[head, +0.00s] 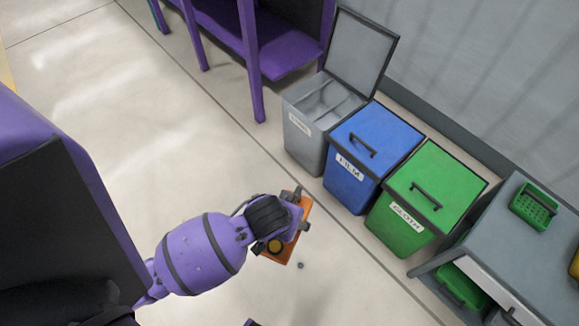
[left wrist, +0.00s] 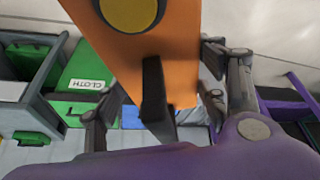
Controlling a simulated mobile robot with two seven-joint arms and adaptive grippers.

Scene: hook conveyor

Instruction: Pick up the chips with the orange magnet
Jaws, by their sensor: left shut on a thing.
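The orange magnet (head: 293,246) is a flat orange block with a yellow disc. My left gripper (head: 297,212) is shut on it and holds it out over the pale floor in the head view. In the left wrist view the magnet (left wrist: 184,45) fills the middle, with a black handle standing out between the gripper's fingers. A small dark speck (head: 300,265) lies on the floor just right of the magnet; it may be a chip, but it is too small to tell. The magnet's far face is hidden. My right gripper is in neither view.
A grey bin (head: 304,141) with its lid up, a closed blue bin (head: 350,187) and a closed green bin (head: 392,224) stand along the wall. A grey workbench (head: 489,222) with green baskets is at right. A purple table (head: 253,67) stands at the back. Open floor lies between.

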